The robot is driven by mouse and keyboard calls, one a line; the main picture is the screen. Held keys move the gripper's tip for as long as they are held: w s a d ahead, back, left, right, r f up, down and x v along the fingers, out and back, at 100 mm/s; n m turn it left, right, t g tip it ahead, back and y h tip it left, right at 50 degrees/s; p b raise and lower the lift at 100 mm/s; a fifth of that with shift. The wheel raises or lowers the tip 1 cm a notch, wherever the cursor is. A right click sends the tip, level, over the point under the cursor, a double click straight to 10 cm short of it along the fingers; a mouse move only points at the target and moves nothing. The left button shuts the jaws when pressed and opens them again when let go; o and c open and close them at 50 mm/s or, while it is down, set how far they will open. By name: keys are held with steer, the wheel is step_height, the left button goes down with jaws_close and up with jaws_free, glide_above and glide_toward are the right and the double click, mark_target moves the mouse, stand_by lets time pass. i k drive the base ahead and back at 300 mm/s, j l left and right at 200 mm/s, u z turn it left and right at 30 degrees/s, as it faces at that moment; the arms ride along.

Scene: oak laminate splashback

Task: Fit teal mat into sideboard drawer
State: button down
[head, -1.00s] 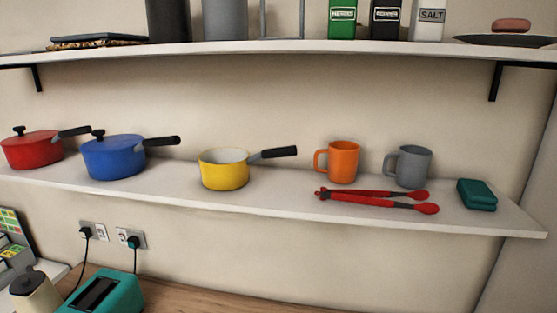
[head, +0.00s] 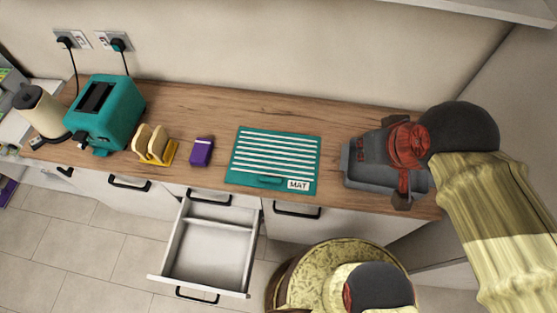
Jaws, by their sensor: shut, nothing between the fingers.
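The teal mat (head: 270,180), with white stripes and a "MAT" label, lies flat on the wooden worktop, close to its front edge. The sideboard drawer (head: 206,283) is pulled open below the worktop, to the left of and in front of the mat. It looks empty, with a divider bar across its rear part. My gripper (head: 367,148) is shut and empty, to the right of the mat and over a grey tray, apart from the mat. My wrist and arm hide part of its shape.
The grey tray (head: 352,180) stands right of the mat. A purple box (head: 202,152), a yellow toast rack (head: 168,155), a teal toaster (head: 118,110) and a cream kettle (head: 40,110) stand to the left. The worktop behind the mat is clear. A shelf edge (head: 480,8) hangs above at right.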

mark_target(211, 248)
steer(key=k+j, duration=0.1)
steer(key=k, duration=0.2)
steer(key=u, duration=0.4)
steer(key=k+j+u, duration=0.1)
steer(key=u, duration=0.35)
steer(key=k+u, duration=0.1)
steer(key=u, duration=1.2)
steer(key=z, duration=1.75)
steer(key=j+u, duration=0.1)
steer(key=u, duration=1.6)
